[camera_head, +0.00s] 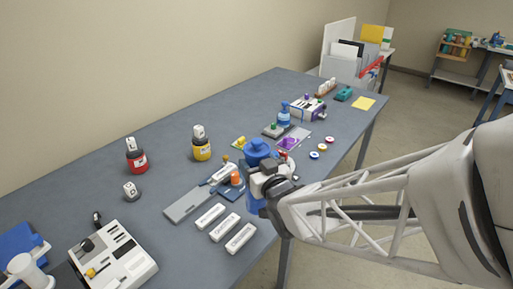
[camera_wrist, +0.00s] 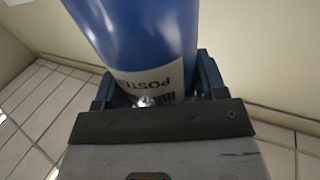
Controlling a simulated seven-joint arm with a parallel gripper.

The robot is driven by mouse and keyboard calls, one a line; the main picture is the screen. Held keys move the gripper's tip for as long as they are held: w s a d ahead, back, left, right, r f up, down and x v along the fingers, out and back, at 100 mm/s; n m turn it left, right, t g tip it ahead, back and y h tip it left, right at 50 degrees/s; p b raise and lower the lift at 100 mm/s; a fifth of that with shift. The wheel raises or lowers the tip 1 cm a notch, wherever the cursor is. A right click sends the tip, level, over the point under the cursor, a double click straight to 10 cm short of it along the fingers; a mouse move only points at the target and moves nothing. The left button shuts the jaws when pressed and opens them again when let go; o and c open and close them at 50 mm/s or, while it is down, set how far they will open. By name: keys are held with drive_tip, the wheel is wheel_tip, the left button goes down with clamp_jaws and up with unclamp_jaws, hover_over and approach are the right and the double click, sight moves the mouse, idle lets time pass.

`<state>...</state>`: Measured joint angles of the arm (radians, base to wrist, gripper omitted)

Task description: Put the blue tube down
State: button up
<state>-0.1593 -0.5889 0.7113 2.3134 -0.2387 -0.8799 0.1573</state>
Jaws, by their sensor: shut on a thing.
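The blue tube (camera_head: 257,149) is in my gripper (camera_head: 264,180) at the near long edge of the grey table. Its blue cap end points up, and my gripper hides much of its middle. In the wrist view the tube (camera_wrist: 140,35) stands between the two dark fingers of my gripper (camera_wrist: 155,88), which are shut on it. A white label with dark print shows upside down there. I cannot tell whether the tube's lower end touches anything.
Small round discs (camera_head: 322,147) lie beyond my gripper. Bare tabletop shows at the back left.

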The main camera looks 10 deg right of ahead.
drive_tip(key=w+d+m+h, duration=0.1)
drive_tip(key=w+d+h, duration=0.1)
drive_tip(key=w+d, duration=0.5)
drive_tip(key=shift+d+f+m+t+h, duration=0.2)
drive_tip(key=shift+m+t+h, duration=0.1)
drive_tip(key=shift+h, duration=0.1)
drive_tip(key=w+a+f, duration=0.1)
drive_tip(key=w, duration=1.5)
drive_tip(key=shift+f, duration=0.25)
drive_tip(key=shift+f, duration=1.95)
drive_tip(key=o, duration=1.5)
drive_tip(key=shift+o, duration=0.2)
drive_tip(key=shift+r, duration=0.1)
